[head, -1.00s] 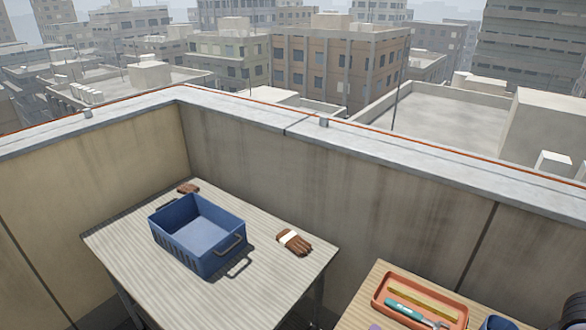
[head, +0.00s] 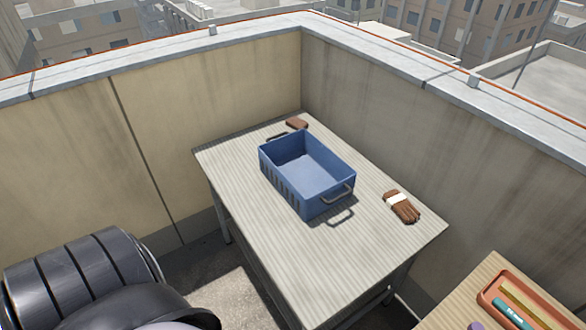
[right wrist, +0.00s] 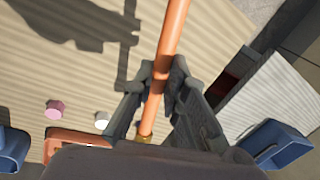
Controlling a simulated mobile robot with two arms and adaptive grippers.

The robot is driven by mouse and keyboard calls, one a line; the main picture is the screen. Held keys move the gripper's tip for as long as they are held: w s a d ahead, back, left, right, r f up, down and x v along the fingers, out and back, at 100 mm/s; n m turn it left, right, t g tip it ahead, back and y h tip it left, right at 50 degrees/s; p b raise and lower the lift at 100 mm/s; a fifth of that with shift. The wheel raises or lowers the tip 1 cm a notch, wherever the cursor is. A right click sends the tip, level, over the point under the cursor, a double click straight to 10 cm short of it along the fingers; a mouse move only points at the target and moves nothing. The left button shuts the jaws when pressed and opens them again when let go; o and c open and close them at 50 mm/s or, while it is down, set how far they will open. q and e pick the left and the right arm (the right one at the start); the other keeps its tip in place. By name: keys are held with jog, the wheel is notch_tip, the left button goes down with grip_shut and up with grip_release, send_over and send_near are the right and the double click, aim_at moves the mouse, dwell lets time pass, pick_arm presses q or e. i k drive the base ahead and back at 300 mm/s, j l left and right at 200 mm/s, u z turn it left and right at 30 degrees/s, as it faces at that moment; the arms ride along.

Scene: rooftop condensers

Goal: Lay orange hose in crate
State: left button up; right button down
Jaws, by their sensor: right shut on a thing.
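The blue crate (head: 312,206) stands empty on a pale wooden table in the head view, with a metal handle at each end. In the right wrist view a blue crate (right wrist: 277,148) shows at the lower right edge, on another table top. My right gripper (right wrist: 158,82) is shut on the orange hose (right wrist: 173,33), which looks like a straight orange length running up out of the picture. A brass-coloured end (right wrist: 145,135) shows below the fingers. The right gripper is outside the head view. My left gripper is in neither view.
A brown glove-like bundle with a white band (head: 402,207) lies right of the crate; another brown item (head: 297,124) lies behind it. A second table at lower right holds an orange tray (head: 510,300) of tools. Parapet walls enclose the corner. The table's front is clear.

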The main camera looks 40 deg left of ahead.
aim_at(321, 173)
jog(key=i+j, duration=0.1)
jog(key=j, duration=0.4)
jog(key=i+j, duration=0.1)
jog(key=j, duration=0.35)
jog(key=i+j, duration=0.1)
jog(key=j, duration=0.4)
jog(key=i+j, duration=0.1)
jog(key=j, duration=0.4)
jog(key=i+j, duration=0.1)
jog(key=j, duration=0.35)
jog(key=i+j, duration=0.1)
jog(key=j, duration=0.4)
jog(key=i+j, duration=0.1)
jog(key=j, duration=0.4)
